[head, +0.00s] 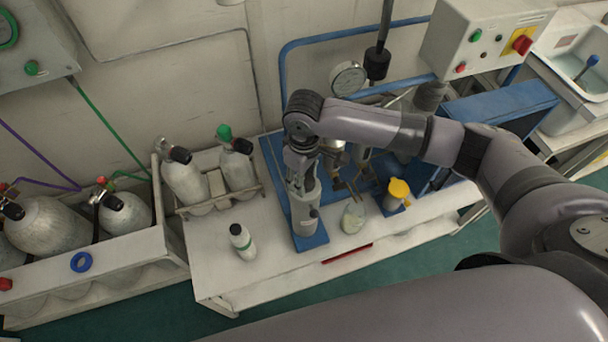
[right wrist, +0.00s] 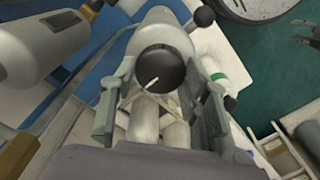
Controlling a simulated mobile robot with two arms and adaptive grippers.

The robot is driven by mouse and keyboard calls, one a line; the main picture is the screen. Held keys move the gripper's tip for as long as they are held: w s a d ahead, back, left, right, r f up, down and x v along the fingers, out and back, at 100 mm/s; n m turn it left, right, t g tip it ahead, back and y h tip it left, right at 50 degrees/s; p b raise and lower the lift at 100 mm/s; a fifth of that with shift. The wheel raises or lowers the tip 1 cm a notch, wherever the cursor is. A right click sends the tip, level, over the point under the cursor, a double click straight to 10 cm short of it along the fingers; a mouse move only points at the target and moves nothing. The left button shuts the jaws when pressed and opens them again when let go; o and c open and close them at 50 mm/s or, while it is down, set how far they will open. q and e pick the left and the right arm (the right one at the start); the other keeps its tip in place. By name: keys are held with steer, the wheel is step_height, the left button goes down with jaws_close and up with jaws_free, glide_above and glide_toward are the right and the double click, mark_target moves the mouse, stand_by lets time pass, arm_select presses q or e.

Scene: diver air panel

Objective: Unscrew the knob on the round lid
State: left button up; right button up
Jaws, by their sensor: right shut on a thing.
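In the right wrist view a round black knob (right wrist: 161,70) with a thin white mark sits between the two fingers of my right gripper (right wrist: 160,85). A grey rounded body (right wrist: 163,22) shows beyond the knob; I cannot make out a separate lid edge. In the head view my right gripper (head: 301,163) reaches down from above onto the upright grey unit (head: 304,208) on a blue base (head: 311,241). The knob is hidden there behind my gripper and wrist. My right gripper is shut on the knob.
A small white bottle with a green band (head: 242,241) stands left of the unit. A glass jar (head: 354,217) and a yellow-topped item (head: 398,192) stand to its right. Grey cylinders (head: 185,180) stand in a rack at the left. The bench front (head: 215,277) is mostly clear.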

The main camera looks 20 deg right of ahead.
steer(key=shift+r+n+p, duration=0.25)
steer(key=shift+n+p, duration=1.25)
steer(key=shift+p, duration=0.2)
steer(key=n+p, duration=0.2)
steer(key=n, duration=0.1)
steer(key=shift+a+n+p, duration=0.1)
steer(key=shift+n+p, duration=0.2)
steer(key=shift+n, duration=0.1)
steer(key=n+p, duration=0.1)
steer(key=n, duration=0.2)
steer(key=shift+s+f+n+p, duration=0.1)
steer(key=shift+n+p, duration=0.2)
steer(key=shift+p, duration=0.05)
steer(key=n+p, duration=0.1)
steer(key=n, duration=0.3)
steer(key=shift+n, duration=0.3)
steer(key=n, duration=0.4)
steer(key=shift+s+f+p, duration=0.1)
steer(key=shift+p, duration=0.2)
steer(key=n, duration=0.5)
steer(key=shift+n, duration=0.4)
steer(key=n, duration=0.4)
steer(key=shift+f+n+b, duration=0.1)
steer(key=shift+n+b, duration=0.2)
steer(key=shift+b, duration=0.05)
steer(key=n+b, duration=0.1)
steer(key=n, duration=0.4)
steer(key=shift+d, duration=0.2)
steer(key=shift+n, duration=0.3)
